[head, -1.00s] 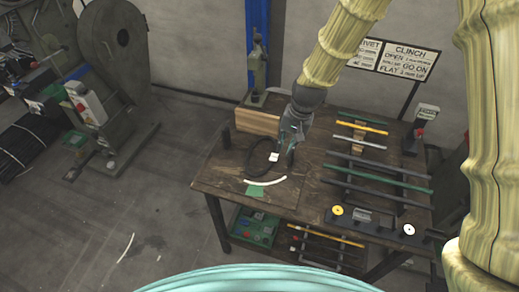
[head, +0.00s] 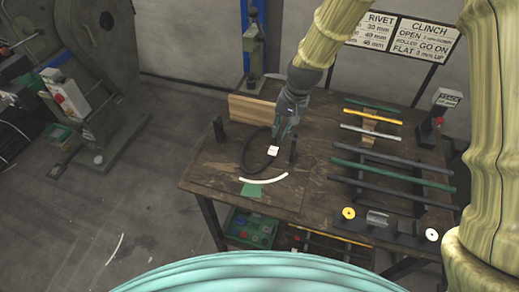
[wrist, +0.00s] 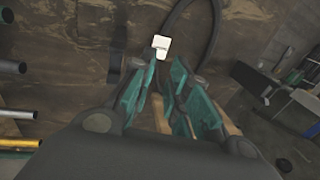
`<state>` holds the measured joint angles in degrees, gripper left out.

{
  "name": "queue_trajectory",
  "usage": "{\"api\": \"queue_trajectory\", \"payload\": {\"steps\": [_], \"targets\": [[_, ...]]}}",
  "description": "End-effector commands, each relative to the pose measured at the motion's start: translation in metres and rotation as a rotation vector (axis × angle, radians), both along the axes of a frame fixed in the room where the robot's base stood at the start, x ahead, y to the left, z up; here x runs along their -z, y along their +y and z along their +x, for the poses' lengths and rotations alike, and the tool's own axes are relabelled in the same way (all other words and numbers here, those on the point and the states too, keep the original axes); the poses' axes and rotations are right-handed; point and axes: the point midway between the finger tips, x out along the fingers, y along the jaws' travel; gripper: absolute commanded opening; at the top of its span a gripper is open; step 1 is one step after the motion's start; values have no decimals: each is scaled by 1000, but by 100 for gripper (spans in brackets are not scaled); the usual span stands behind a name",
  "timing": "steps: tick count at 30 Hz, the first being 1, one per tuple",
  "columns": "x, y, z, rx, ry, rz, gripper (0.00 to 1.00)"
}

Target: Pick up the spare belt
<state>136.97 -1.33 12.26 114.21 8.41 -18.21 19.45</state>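The spare belt (head: 243,154) is a thin black loop with a white tag (head: 272,150), lying on the wooden workbench (head: 235,182). In the wrist view the belt (wrist: 214,22) curves from the tag (wrist: 161,43) around to the right finger. My gripper (head: 279,135) points down over the right side of the loop. In the wrist view its teal fingers (wrist: 166,68) stand apart with a narrow gap, and the tag is just beyond their tips. The fingertips hide part of the belt, so whether they touch it is unclear.
A white curved strip (head: 264,180) and green patch (head: 251,190) lie in front. Several rods (head: 390,174) fill the bench's right side.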

Motion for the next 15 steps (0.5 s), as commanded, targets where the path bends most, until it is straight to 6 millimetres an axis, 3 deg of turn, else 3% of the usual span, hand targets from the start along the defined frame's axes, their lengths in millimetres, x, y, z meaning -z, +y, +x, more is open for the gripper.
{"api": "queue_trajectory", "payload": {"steps": [15], "targets": [[48,9,3,0,1,0,18]]}}
